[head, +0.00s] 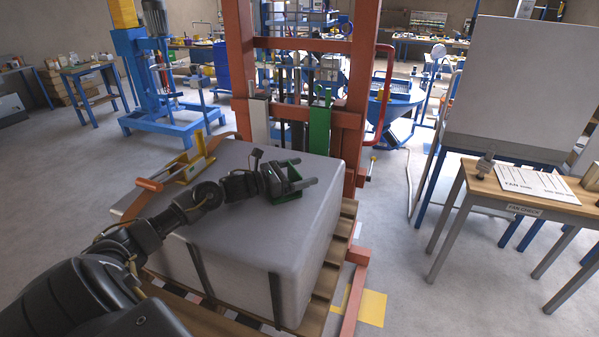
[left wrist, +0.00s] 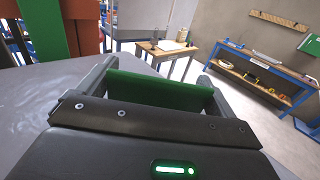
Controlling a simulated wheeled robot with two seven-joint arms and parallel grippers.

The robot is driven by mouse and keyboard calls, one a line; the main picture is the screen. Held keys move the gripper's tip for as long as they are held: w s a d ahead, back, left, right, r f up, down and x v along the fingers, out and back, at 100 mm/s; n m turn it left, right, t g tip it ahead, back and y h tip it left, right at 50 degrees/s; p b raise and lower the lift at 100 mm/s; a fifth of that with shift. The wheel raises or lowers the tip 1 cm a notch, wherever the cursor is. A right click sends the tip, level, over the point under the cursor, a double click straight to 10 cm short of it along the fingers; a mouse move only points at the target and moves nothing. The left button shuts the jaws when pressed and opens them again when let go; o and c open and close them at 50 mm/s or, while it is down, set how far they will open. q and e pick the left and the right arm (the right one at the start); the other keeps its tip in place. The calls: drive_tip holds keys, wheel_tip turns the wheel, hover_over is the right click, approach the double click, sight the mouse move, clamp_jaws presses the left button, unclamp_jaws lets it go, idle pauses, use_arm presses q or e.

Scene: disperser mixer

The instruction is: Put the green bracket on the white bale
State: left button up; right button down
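The white bale (head: 231,250) is a large pale block on a pallet in the middle of the head view. My left arm reaches over it from the left. My left gripper (head: 308,171) is low over the bale's top, toward its back right. The green bracket (head: 291,197) is between its two widely spaced fingers, and some of it shows below the near finger. In the left wrist view the bracket (left wrist: 160,90) spans the gap between the fingers. I cannot tell whether the fingers press on it, or whether it rests on the bale. My right gripper is not in view.
An orange lift frame (head: 241,60) stands behind the bale, with a green part (head: 320,128) on it. A wooden table (head: 520,198) stands at the right. The bale's front top is clear.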

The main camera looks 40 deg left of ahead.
use_arm(q)
drive_tip(key=shift+o, duration=0.6)
drive_tip(key=shift+r, duration=0.15)
drive_tip(key=shift+s+a+f, duration=0.15)
drive_tip(key=shift+s+f, duration=0.05)
drive_tip(key=b+v, duration=0.3)
drive_tip(key=v, duration=0.6)
drive_tip(key=shift+b+v, duration=0.35)
drive_tip(key=shift+v, duration=0.9)
drive_tip(key=shift+r, duration=0.15)
